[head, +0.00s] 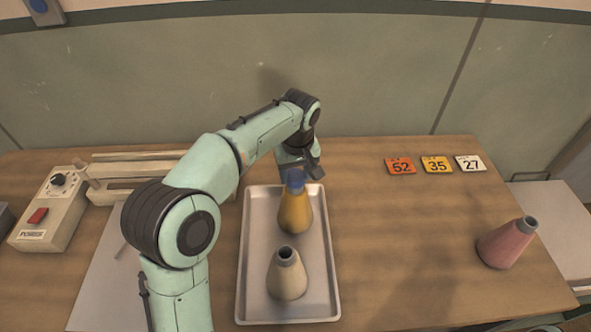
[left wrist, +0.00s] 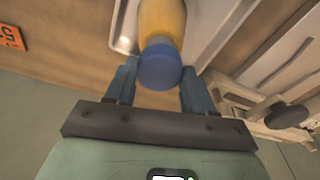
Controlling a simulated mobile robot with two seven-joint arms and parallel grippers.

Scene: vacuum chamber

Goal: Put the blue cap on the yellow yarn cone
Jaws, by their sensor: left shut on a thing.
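The yellow yarn cone (head: 296,213) stands upright in the far part of the metal tray (head: 240,262). The blue cap (head: 296,180) is at the cone's narrow top, under my left gripper (head: 297,168). In the left wrist view the cap (left wrist: 160,66) lies between the two fingers of the gripper (left wrist: 160,88), in line with the yellow cone (left wrist: 162,20). My left gripper is shut on the cap. I cannot tell whether the cap is seated on the cone or just above it. My right gripper is not in view.
A cream cone (head: 287,275) stands in the tray's near part. Number cards (head: 436,165) lie at the back right. A control box (head: 47,210) is at the left. The table between tray and pink cone is clear.

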